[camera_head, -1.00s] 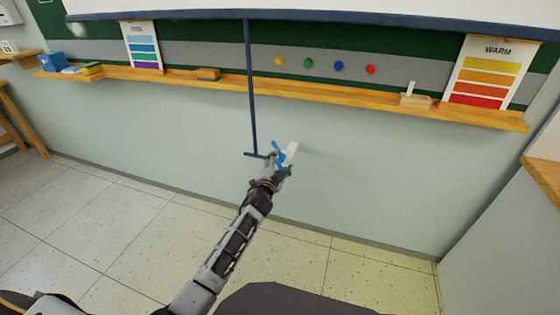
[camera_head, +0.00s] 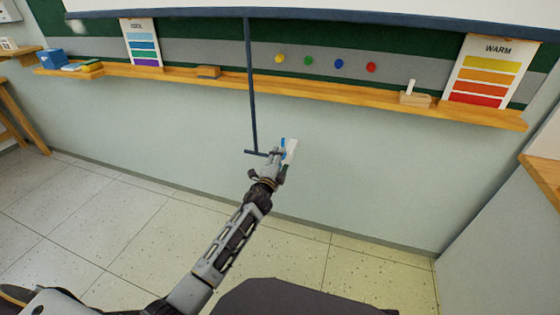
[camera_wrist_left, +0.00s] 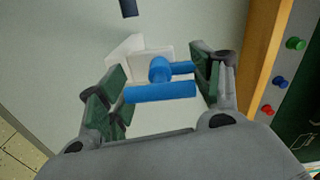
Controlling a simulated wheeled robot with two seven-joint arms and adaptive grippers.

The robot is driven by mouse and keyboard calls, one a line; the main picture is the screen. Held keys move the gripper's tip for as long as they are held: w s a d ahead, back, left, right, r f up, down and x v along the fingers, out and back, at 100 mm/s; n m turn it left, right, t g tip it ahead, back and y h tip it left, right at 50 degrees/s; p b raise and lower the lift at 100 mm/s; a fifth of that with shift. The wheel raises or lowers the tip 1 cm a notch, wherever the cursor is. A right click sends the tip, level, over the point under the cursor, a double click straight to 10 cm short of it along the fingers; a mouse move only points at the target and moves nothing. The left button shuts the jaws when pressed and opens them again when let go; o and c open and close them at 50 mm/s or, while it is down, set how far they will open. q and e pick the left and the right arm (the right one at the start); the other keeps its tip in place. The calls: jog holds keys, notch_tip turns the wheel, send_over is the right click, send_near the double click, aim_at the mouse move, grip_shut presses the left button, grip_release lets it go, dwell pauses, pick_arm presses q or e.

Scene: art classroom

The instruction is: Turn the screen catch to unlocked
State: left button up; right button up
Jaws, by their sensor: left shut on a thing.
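The screen catch is a white plate (camera_head: 292,149) on the pale wall with a blue handle (camera_head: 283,142). My left gripper (camera_head: 275,160) is at the catch, beside the foot of the screen's pull rod, and hides part of the handle. In the left wrist view the blue handle (camera_wrist_left: 160,93) lies crosswise between the two green-padded fingers of my left gripper (camera_wrist_left: 155,88), which is shut on it. The white plate (camera_wrist_left: 150,62) shows behind it. In the head view the handle looks nearly upright. My right gripper is not in view.
The dark pull rod (camera_head: 251,95) hangs from the screen (camera_head: 330,10) and ends in a crossbar just left of my gripper. A wooden ledge (camera_head: 330,94) runs above, with round magnets (camera_head: 339,64) over it. A wooden surface (camera_head: 543,178) stands at right.

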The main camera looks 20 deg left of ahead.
pick_arm(q)
jog(key=shift+w+a+r, duration=0.1)
jog(key=shift+a+r, duration=0.05)
jog(key=shift+r, duration=0.25)
jog(key=o, duration=1.2)
jog(key=shift+f, duration=0.2)
jog(key=shift+s+a, duration=0.1)
jog(key=shift+s, duration=5.95)
